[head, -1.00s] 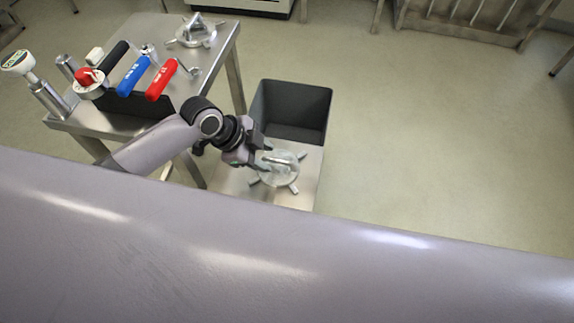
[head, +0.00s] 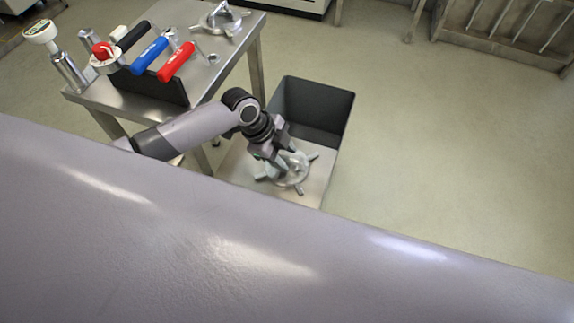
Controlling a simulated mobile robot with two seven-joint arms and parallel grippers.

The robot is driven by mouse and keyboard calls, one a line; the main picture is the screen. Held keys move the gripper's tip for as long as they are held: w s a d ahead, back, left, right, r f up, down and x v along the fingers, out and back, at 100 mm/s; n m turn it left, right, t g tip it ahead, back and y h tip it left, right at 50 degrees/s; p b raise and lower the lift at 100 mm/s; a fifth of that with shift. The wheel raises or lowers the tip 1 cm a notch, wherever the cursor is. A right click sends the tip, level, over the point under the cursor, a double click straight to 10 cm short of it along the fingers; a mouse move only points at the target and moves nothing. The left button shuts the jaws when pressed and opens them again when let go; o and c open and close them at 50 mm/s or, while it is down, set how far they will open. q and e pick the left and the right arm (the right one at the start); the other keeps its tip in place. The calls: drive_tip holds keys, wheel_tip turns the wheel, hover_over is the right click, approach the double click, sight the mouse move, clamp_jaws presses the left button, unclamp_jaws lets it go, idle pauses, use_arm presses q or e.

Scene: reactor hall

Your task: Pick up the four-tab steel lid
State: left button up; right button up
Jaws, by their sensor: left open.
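A round steel lid (head: 291,179) with tabs sticking out from its rim lies on a low steel surface. Three of its tabs show; the side towards my gripper is covered, so I cannot count them all. My left gripper (head: 284,162) is open and points down at the lid's raised middle handle. I cannot tell whether the fingers straddle the handle or touch it. A second steel lid (head: 222,20) with tabs and a handle lies on the higher table at the upper left. My right gripper is not in view.
A dark open bin (head: 318,108) stands just behind the lid on the low steel surface (head: 238,165). The steel table (head: 205,62) carries blue-, red- and black-handled tools and a white-topped device (head: 42,32).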

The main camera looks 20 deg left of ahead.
use_arm(q)
drive_tip(key=shift+d+f, duration=0.1)
drive_tip(key=shift+f, duration=0.15)
clamp_jaws()
drive_tip(key=shift+w, duration=0.1)
drive_tip(key=shift+r, duration=0.1)
